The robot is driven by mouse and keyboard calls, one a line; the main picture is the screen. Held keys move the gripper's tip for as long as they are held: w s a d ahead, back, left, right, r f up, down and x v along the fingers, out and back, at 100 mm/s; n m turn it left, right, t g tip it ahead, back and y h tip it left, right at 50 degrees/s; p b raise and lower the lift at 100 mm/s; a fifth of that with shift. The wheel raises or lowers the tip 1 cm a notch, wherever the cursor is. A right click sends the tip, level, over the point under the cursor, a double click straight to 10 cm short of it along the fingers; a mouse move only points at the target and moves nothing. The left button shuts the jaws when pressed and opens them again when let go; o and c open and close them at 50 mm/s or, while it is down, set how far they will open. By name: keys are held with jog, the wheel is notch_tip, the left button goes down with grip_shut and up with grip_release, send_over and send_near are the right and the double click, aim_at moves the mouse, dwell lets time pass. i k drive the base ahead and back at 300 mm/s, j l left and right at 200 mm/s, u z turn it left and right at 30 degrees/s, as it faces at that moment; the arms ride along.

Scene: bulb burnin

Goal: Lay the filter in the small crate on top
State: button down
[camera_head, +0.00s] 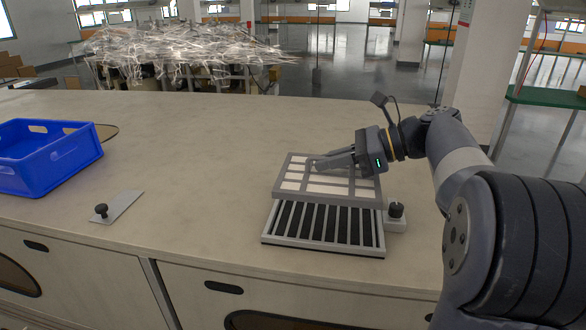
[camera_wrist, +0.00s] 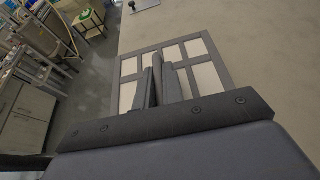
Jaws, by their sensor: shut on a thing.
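The filter (camera_head: 330,190), a flat grey frame with white panes, is in my gripper (camera_head: 320,165) at the right of the bench. In the wrist view the filter (camera_wrist: 207,76) lies under the two fingers, which are close together (camera_wrist: 157,64) over its middle bar. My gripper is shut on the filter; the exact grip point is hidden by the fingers. The filter looks roughly level, above and behind the slatted frame; I cannot tell whether they touch. The blue crate (camera_head: 75,156) stands at the far left of the bench, with its inside partly visible and no filter showing there.
The slatted frame (camera_head: 268,239) with dark gaps lies near the bench's front edge. A black knob (camera_head: 396,209) on a pale plate is right of it. Another knobbed plate (camera_head: 118,207) lies near the crate. The bench (camera_head: 200,150) between is clear.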

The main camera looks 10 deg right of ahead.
aim_at(22, 159)
jog(key=j, duration=1.65)
jog(key=j+u, duration=0.1)
jog(key=j, duration=1.6)
jog(key=i+j, duration=0.15)
jog(key=j, duration=0.2)
jog(key=i+j, duration=0.1)
jog(key=j, duration=0.3)
jog(key=i+j, duration=0.15)
jog(key=j, duration=0.2)
jog(key=i, duration=0.65)
jog(key=j+u, duration=0.05)
